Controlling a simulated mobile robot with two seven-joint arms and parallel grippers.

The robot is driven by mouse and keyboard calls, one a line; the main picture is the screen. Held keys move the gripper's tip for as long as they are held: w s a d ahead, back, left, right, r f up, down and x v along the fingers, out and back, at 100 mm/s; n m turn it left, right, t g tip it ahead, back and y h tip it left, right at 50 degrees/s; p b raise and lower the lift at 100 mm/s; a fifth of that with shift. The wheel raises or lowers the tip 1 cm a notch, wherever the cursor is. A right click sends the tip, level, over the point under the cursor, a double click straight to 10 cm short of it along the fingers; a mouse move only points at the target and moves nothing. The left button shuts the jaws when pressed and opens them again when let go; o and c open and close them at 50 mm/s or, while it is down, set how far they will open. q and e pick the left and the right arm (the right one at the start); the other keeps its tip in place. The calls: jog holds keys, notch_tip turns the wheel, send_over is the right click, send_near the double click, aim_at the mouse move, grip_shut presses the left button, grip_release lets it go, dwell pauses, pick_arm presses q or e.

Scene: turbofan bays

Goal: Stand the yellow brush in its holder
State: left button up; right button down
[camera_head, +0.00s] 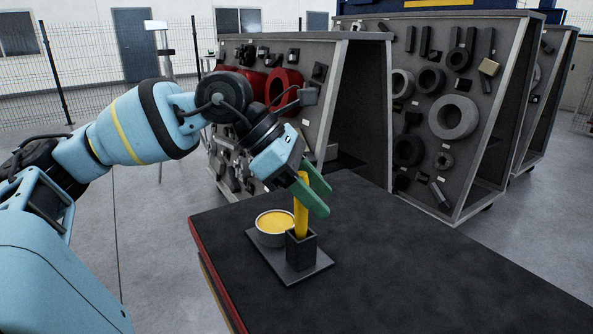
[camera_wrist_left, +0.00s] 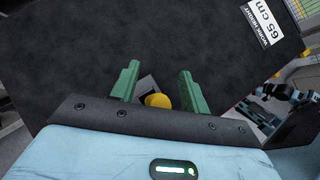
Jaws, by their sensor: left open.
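The yellow brush (camera_head: 301,210) stands close to upright with its lower end inside the dark square holder (camera_head: 301,252). The holder sits on a thin dark base plate (camera_head: 305,275) on the table. My left gripper (camera_head: 322,199) has green fingers and is open, with the upper part of the brush between or right beside them. In the left wrist view the fingers (camera_wrist_left: 158,84) are wide apart, and the round yellow end of the brush (camera_wrist_left: 158,101) shows between them. Part of the holder (camera_wrist_left: 147,85) shows behind it. The brush's lower end is hidden in the holder. My right gripper is not in view.
A round tin (camera_head: 273,240) with yellow contents stands left of the holder on the same plate. The dark table top (camera_head: 420,265) is clear to the right. Tool-panel racks (camera_head: 440,110) stand behind the table. A label reading 65 cm (camera_wrist_left: 262,22) lies on the table.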

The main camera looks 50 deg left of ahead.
pick_arm(q)
jog(key=b+v, duration=0.1)
jog(key=v, duration=0.5)
jog(key=shift+s+a+r, duration=0.2)
jog(key=shift+r, duration=0.05)
dwell(0.6)
jog(key=shift+w, duration=0.1)
